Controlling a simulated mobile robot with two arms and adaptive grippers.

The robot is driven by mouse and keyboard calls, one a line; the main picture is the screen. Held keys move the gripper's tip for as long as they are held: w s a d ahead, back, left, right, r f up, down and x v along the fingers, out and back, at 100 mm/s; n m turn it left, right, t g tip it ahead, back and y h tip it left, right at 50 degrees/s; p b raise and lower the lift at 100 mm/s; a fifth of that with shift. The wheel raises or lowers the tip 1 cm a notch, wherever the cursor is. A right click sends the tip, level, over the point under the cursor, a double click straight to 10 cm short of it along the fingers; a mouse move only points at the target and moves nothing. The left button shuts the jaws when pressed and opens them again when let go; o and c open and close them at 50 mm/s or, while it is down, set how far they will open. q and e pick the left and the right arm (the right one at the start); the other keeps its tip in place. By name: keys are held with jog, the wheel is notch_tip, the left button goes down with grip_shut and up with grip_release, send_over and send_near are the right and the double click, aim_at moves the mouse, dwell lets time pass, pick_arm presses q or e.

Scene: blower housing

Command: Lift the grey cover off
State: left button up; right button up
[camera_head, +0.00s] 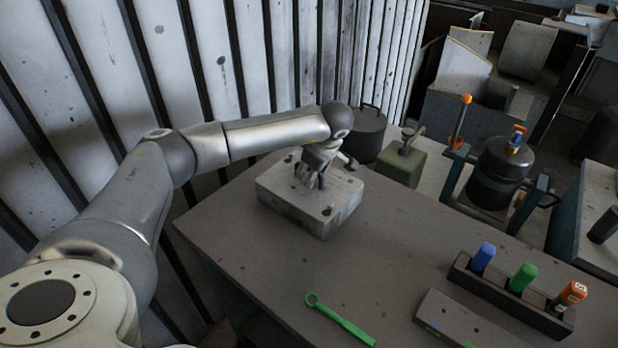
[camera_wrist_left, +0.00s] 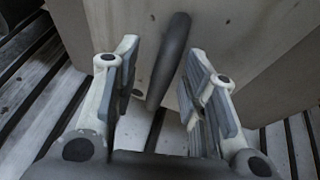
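The grey cover (camera_head: 325,216) is a pale, worn, box-shaped block with dark bolt holes on top. It sits near the far left edge of the table in the head view. My left gripper (camera_head: 313,178) is over its top and hides part of it. In the left wrist view, the open fingers (camera_wrist_left: 163,70) stand on either side of a dark round bar (camera_wrist_left: 170,58), which looks like a handle on the cover. Gaps show between the bar and both fingers. A pale face of the cover (camera_wrist_left: 235,35) fills the background. My right gripper is not in view.
A green wrench (camera_head: 340,322) lies on the table (camera_head: 250,240). A dark rack (camera_head: 500,292) with blue, green and orange-topped items stands right, behind a grey block (camera_head: 460,322). A dark pot (camera_head: 368,132) and green box (camera_head: 400,166) stand behind the cover. Corrugated wall (camera_head: 230,60) is left.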

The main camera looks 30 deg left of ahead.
pick_arm(q)
grip_shut()
jog(key=shift+r, duration=0.15)
jog(key=shift+w+r+b, duration=0.1)
jog(key=shift+r+b, duration=0.4)
jog(key=shift+b, duration=0.05)
jog(key=s+d+r+b, duration=0.3)
jog(key=s+d+r, duration=0.65)
jog(key=r, duration=0.25)
notch_tip(320, 180, up, 8)
jog(key=d+p, duration=0.1)
jog(key=p, duration=0.5)
jog(key=shift+f, duration=0.1)
